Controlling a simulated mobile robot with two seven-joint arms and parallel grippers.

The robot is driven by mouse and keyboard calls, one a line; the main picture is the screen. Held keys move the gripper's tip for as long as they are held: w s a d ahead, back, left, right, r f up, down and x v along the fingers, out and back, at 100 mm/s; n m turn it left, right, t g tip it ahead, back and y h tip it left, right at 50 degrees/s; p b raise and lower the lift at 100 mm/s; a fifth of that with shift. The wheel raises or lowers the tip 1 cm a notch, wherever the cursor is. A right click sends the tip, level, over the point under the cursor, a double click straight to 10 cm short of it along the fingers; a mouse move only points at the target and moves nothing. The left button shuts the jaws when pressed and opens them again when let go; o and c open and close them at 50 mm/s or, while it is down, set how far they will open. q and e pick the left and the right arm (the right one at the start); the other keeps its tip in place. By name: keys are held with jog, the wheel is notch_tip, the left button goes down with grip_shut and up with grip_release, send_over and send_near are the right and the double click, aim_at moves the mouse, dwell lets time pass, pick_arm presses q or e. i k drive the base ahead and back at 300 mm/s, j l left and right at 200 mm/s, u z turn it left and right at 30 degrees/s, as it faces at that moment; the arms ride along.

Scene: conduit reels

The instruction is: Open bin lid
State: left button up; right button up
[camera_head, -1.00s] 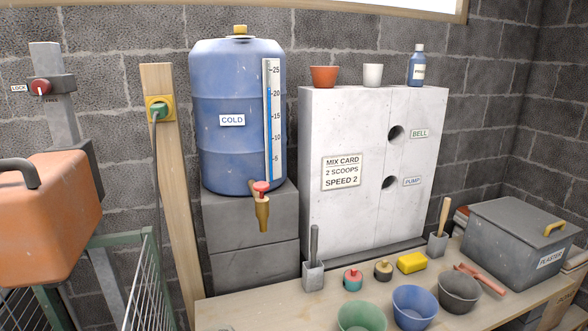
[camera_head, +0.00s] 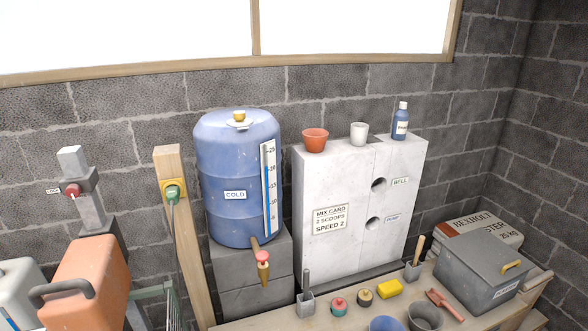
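The grey plaster bin (camera_head: 486,273) stands at the right end of the wooden bench. Its flat grey lid (camera_head: 490,252) lies closed on top, with a yellow handle (camera_head: 511,265) near the right front edge. A white label, partly legible, is on the bin's front. Neither of my grippers shows in the head view.
A red scoop (camera_head: 443,303) lies left of the bin. A holder with a wooden-handled tool (camera_head: 416,262), a yellow sponge (camera_head: 389,289) and bowls (camera_head: 425,317) are close by. Plaster bags (camera_head: 478,229) sit behind the bin. A concrete block (camera_head: 350,205) stands at the back.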

aim_at(497, 263)
jog(key=k+l, duration=0.2)
jog(key=k, duration=0.3)
jog(key=k+l, duration=0.2)
jog(key=k, duration=0.35)
jog(key=k+l, duration=0.25)
jog(key=k, duration=0.25)
jog(key=k+l+u, duration=0.1)
jog(key=k, duration=0.45)
jog(key=i+l+z, duration=0.65)
jog(key=i+l+u, duration=0.1)
jog(key=i+l, duration=0.25)
jog(key=i, duration=0.3)
jog(key=i+l, duration=0.45)
jog(key=i, duration=0.2)
jog(key=i+l+u, duration=0.15)
jog(key=i+l, duration=0.25)
jog(key=i, duration=0.25)
jog(key=i+l+u, duration=0.1)
jog(key=i+l, duration=0.4)
jog(key=i+l+u, duration=0.9)
jog(key=l+u, duration=0.15)
jog(key=l, duration=0.2)
jog(key=i+l+u, duration=0.1)
jog(key=l+u, duration=0.2)
jog(key=l, duration=0.1)
